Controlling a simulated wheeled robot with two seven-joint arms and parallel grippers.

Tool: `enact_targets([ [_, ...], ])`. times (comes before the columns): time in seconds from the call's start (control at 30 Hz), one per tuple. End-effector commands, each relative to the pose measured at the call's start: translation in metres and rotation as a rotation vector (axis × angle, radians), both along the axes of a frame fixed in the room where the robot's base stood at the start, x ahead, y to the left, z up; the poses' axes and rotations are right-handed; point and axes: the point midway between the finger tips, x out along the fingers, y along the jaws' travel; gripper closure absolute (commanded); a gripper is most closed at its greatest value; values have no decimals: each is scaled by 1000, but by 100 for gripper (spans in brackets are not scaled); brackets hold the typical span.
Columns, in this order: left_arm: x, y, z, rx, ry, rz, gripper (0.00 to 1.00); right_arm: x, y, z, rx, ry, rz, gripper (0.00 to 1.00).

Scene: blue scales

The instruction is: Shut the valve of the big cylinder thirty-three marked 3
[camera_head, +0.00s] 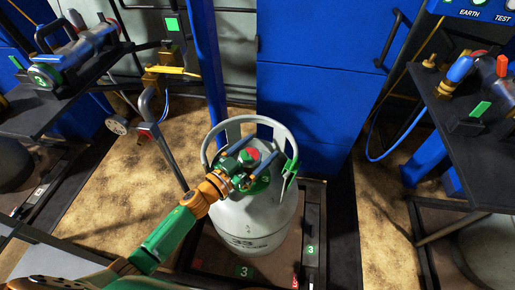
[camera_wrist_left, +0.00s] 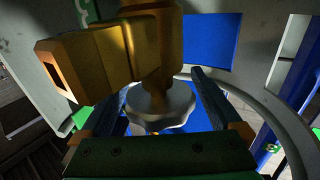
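The grey cylinder (camera_head: 250,222) marked 33 stands upright in the middle of the head view, with a round collar around its top. My left gripper (camera_head: 252,152) reaches into the collar from the lower left and hides most of the valve. In the left wrist view, a brass valve body (camera_wrist_left: 155,50) carries a grey handwheel (camera_wrist_left: 160,107). The two dark fingers of my left gripper (camera_wrist_left: 165,84) stand apart on either side of the handwheel. I cannot tell whether they touch it. My right gripper is not in view.
The collar (camera_wrist_left: 285,120) curves closely around the gripper. A blue post (camera_head: 208,75) and a blue cabinet (camera_head: 315,95) stand behind the cylinder. Dark shelves with fittings stand at left (camera_head: 35,112) and right (camera_head: 480,150). A gauge (camera_head: 117,124) is at left.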

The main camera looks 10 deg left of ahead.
Motion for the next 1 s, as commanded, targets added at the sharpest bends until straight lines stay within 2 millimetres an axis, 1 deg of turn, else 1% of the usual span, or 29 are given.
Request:
enact_targets([
  [0.17,0,0,0,-1,1,0,0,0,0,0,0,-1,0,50],
  [0.27,0,0,5,-1,-1,0,0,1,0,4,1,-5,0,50],
  [0.37,0,0,22,1,-3,-1,0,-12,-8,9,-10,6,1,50],
  [0.43,0,0,37,1,-2,-2,0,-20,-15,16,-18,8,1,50],
  [0.47,-3,-1,44,0,0,-2,0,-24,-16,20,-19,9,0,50],
  [0.57,-23,-4,67,-2,1,-2,0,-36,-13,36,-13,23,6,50],
  [0.7,-51,-8,101,-2,2,-3,0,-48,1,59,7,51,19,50],
  [0.8,-81,-13,108,-3,7,-1,0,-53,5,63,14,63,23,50],
  [0.9,-106,-17,117,-4,7,0,0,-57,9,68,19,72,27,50],
  [1.0,-124,-20,124,-3,5,1,0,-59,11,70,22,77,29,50],
])
